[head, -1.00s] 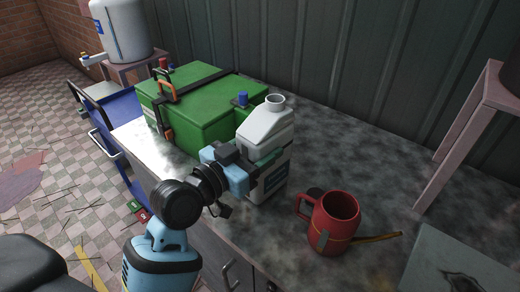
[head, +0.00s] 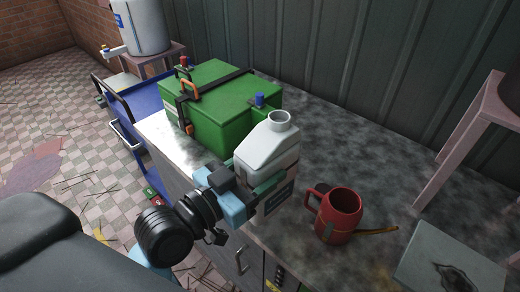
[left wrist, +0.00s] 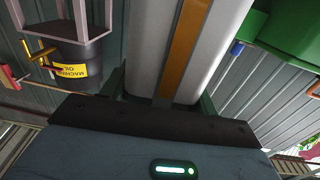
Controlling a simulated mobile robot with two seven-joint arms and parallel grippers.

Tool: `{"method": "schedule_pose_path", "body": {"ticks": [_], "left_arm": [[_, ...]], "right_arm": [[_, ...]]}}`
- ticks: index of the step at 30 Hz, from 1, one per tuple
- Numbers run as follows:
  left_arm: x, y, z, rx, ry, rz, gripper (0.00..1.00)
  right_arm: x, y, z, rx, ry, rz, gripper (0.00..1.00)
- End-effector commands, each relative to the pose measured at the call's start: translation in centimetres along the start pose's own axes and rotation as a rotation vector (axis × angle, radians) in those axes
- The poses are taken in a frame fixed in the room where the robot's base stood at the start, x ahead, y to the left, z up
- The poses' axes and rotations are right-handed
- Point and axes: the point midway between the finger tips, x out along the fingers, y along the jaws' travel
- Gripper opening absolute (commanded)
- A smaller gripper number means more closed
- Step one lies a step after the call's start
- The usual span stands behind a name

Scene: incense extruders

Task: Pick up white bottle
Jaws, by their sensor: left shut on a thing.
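The white bottle (head: 270,146) is a jug with a sloped shoulder and an open round neck. It stands upright by the front edge of the counter, in front of the green box. My left gripper (head: 265,186) is shut on the bottle's body, coming from the front left. In the left wrist view the bottle (left wrist: 218,42), with an orange stripe, fills the space between the fingers (left wrist: 163,98). The bottle's underside is hard to see, so I cannot tell whether it touches the counter. My right gripper is not in view.
A red mug-like can (head: 340,214) with a spout stands right of the bottle. The green box (head: 213,84) is close behind it. A grey slab (head: 450,265) lies at the right. The counter (head: 345,135) behind the can is clear. A blue cart (head: 118,120) stands at the left.

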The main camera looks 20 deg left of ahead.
Motion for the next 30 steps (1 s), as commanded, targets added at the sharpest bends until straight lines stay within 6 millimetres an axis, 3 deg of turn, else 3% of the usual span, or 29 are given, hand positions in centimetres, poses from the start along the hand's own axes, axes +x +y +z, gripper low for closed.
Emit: {"method": "schedule_pose_path", "body": {"ticks": [1,13,24,30], "left_arm": [[-0.7,0.4,-0.9,0.004,0.011,0.001,0.12],[-3.7,2.2,-0.9,0.002,0.009,0.001,0.12],[-4.2,2.5,-0.7,0.0,0.007,-0.001,0.12],[-3.7,1.7,-0.1,0.0,-0.004,-0.036,0.12]], "right_arm": [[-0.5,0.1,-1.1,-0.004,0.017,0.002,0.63],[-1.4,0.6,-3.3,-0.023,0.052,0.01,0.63],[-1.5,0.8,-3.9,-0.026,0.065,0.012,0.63],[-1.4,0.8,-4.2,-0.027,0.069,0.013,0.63]]}}
